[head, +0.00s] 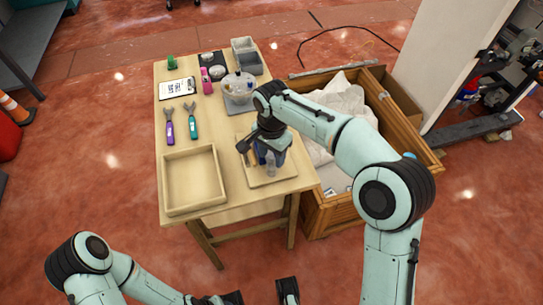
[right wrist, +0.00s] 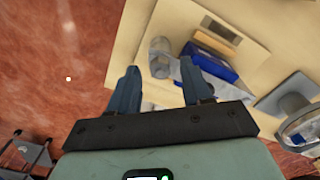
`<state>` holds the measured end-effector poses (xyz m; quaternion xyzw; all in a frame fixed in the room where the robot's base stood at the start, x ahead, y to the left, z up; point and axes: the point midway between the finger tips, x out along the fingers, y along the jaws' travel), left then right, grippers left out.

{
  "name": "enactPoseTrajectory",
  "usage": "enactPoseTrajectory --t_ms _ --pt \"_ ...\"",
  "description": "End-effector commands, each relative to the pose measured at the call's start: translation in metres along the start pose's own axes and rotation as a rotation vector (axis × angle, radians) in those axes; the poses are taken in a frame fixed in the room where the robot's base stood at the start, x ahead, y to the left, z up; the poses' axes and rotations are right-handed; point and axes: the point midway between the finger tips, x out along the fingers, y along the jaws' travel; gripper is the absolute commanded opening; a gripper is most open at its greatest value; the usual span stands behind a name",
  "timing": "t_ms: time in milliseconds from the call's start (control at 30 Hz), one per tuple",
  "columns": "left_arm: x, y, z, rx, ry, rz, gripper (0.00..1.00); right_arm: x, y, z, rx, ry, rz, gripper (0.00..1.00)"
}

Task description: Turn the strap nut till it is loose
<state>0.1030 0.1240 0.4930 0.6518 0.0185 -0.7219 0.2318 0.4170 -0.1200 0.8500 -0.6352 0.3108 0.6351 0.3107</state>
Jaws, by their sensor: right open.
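My right gripper (head: 262,150) hangs over the wooden board (head: 283,180) at the near right of the table. In the right wrist view my right gripper (right wrist: 160,68) is open, with nothing between its fingers. Beyond the fingertips a grey cylinder (right wrist: 159,44) and a blue part (right wrist: 217,64) sit on the board; the blue part is behind the right finger. In the head view the gripper hides much of these parts. I cannot make out the strap nut in either view. My left gripper (head: 262,297) is at the bottom edge, mostly cut off.
An empty wooden tray (head: 190,210) stands left of the board. Two wrench-like tools (head: 170,132) lie behind it. A clear bowl on a grey stand (head: 239,104) is behind the board. A wooden crate with white wrapping (head: 427,157) stands right of the table.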

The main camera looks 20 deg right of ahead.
Motion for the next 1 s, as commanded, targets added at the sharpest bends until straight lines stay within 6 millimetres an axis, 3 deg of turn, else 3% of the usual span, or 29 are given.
enactPoseTrajectory --t_ms 367,400,533,1000 --pt "0.001 0.0001 -0.0007 0.001 0.002 0.001 0.43 0.0072 0.0001 0.0001 0.0 0.0 0.0 0.49" --pt "0.001 0.0001 -0.0007 0.001 0.002 0.001 0.43 0.0072 0.0001 0.0001 0.0 0.0 0.0 0.42" --pt "0.001 0.0 -0.0006 0.001 0.002 0.001 0.43 0.0071 0.0001 0.0001 0.0 -0.001 0.0 0.0" --pt "-0.0057 0.001 0.003 0.0 -0.007 -0.002 0.43 0.0052 0.0 0.0002 -0.078 0.0 0.0 0.0"
